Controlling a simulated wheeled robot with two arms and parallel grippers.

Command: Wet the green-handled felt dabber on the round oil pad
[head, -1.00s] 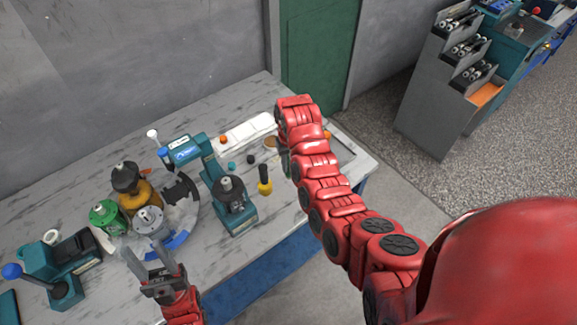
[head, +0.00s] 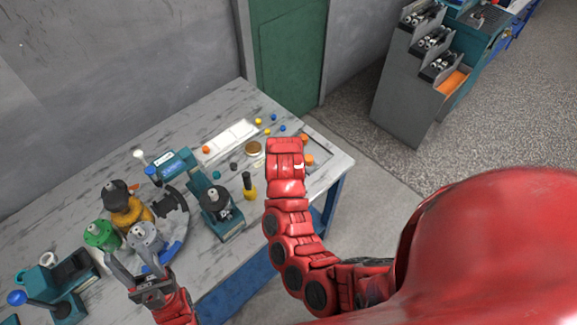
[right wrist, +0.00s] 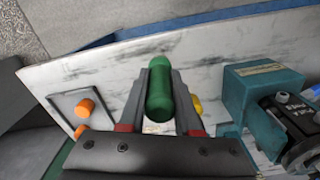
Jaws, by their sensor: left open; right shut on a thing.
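The round oil pad (head: 253,148), tan with a dark rim, lies on the table beside the white tray, just up and left of my right arm's end in the head view. My right gripper (right wrist: 160,75) is shut on the green-handled dabber (right wrist: 159,92), whose rounded green handle shows between the fingers in the right wrist view. The felt end is hidden. The head view hides this gripper and the dabber behind my red wrist. My left gripper (head: 132,270) is open and empty by the grey motor part (head: 145,236).
A teal press (head: 216,204) and a yellow bottle with a dark top (head: 249,188) stand left of my right arm. A white tray (head: 230,137) lies behind. Small colored caps (head: 270,120) and a dark-framed tray with orange pieces (right wrist: 85,107) are nearby.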

